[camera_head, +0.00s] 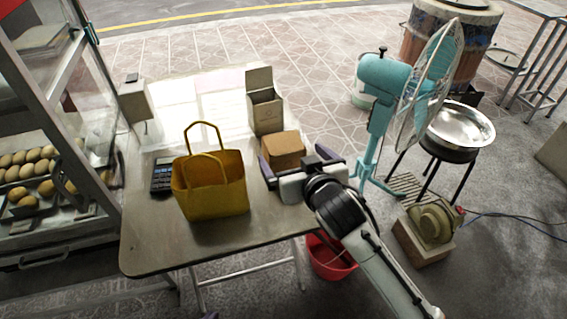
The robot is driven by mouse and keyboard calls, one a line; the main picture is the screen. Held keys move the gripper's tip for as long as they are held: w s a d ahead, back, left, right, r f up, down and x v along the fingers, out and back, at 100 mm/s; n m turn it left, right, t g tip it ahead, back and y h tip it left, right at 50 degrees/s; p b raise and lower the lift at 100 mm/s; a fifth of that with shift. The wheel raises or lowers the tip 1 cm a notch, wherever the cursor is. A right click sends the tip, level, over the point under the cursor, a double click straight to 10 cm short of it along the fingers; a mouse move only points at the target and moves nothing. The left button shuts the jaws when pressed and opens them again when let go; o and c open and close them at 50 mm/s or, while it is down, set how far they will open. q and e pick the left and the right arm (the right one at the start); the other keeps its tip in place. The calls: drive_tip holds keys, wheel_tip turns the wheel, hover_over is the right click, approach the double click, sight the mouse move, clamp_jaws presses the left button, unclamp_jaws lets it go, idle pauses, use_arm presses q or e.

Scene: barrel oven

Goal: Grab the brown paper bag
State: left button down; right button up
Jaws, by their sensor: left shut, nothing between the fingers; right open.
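A small brown block-shaped item (283,148), which looks like the brown paper bag, sits on the table (160,250) near its right edge. My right gripper (300,170) is open at the near side of it. One purple finger is by its left side and the other is off its right side. The wrist hides part of the table behind it. A mustard-yellow bag with two handles (212,190) stands upright to the left of the gripper.
An open cardboard box (265,112) stands behind the brown item. A black calculator (162,176) lies left of the yellow bag. A teal fan (385,85) stands close to the right of the table. The table's front is clear.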

sight(284, 143)
drive_tip(key=x, duration=0.4)
drive_tip(key=shift+w, duration=0.15)
drive_tip(key=shift+x, duration=2.7)
drive_tip(key=shift+d, duration=0.15)
drive_tip(key=shift+r, duration=0.1)
drive_tip(key=c, duration=1.4)
